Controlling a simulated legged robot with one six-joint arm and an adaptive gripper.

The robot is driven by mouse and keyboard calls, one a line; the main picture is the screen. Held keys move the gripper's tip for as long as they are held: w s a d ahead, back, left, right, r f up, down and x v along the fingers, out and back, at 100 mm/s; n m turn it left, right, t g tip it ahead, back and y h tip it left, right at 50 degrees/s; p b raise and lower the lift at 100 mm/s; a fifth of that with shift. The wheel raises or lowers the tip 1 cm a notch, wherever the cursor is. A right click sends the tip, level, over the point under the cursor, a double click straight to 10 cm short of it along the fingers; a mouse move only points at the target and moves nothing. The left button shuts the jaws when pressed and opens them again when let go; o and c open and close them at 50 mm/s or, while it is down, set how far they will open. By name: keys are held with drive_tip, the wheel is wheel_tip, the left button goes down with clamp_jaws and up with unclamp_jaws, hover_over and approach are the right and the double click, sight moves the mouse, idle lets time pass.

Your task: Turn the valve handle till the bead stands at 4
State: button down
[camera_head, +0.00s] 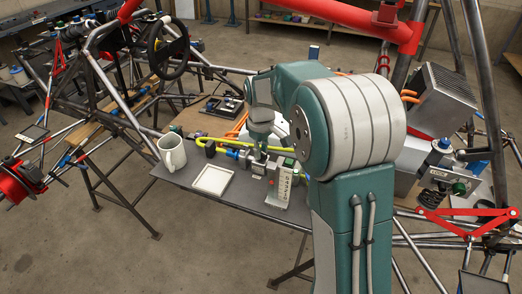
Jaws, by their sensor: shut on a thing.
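The valve assembly (257,169) sits on the dark bench, with blue fittings (233,153) and a yellow hose at its left. A pale upright scale (285,187) with small dark marks stands at its right end. The bead and the numbers are too small to read. My gripper (259,146) points down over the valve, shut on its handle, which it mostly hides.
A black tray (222,108) lies behind. Tube chassis bars surround the bench, with a red bar (300,12) crossing above.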

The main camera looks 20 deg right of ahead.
drive_tip(key=shift+w+n, duration=0.15)
drive_tip(key=shift+n, duration=0.15)
idle(0.4)
drive_tip(key=c, duration=0.6)
unclamp_jaws()
drive_tip(key=shift+a, duration=0.15)
wheel_tip(320, 180, up, 12)
